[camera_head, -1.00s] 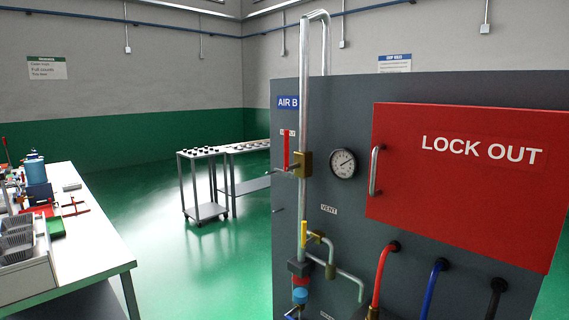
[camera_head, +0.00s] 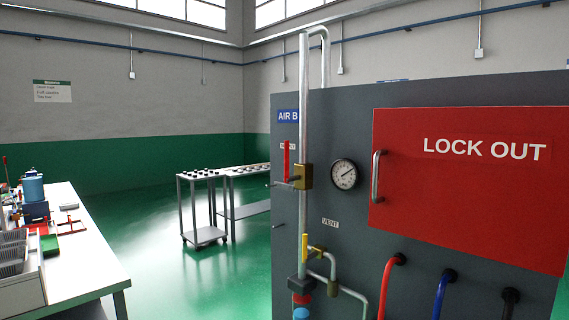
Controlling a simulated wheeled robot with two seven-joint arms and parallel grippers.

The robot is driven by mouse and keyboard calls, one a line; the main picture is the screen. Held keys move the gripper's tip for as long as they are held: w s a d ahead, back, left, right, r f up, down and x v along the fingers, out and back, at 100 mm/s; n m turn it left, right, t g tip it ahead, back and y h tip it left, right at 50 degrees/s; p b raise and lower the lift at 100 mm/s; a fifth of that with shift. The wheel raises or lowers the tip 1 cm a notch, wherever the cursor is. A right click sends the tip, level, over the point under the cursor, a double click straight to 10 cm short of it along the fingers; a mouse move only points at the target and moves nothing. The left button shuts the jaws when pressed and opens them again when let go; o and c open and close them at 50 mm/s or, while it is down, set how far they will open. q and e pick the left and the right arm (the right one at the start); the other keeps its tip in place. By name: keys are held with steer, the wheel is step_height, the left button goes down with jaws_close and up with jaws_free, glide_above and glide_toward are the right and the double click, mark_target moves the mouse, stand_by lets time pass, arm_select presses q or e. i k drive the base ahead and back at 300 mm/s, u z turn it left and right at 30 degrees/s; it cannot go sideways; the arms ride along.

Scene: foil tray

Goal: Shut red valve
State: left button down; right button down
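The red valve handle (camera_head: 286,160) stands upright, in line with the vertical silver pipe (camera_head: 304,125). It sits just left of the brass valve body (camera_head: 303,177) on the grey panel, under the blue AIR B sign (camera_head: 288,115). A small yellow handle (camera_head: 306,246) is lower on the same pipe, near the VENT label (camera_head: 330,223). Neither of my grippers shows in the head view.
A red LOCK OUT door (camera_head: 468,185) with a silver handle (camera_head: 376,176) is right of the round gauge (camera_head: 344,174). Red and blue hoses leave the panel below. A white workbench (camera_head: 85,250) stands left, a trolley (camera_head: 203,210) behind. Green floor between is clear.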

mark_target(287, 179)
steer(key=k, duration=0.65)
steer(key=u, duration=0.55)
steer(key=i, duration=0.5)
steer(key=u, duration=0.8)
steer(key=i, duration=0.95)
steer(key=z, duration=0.65)
steer(key=i, duration=0.55)
steer(key=z, duration=0.55)
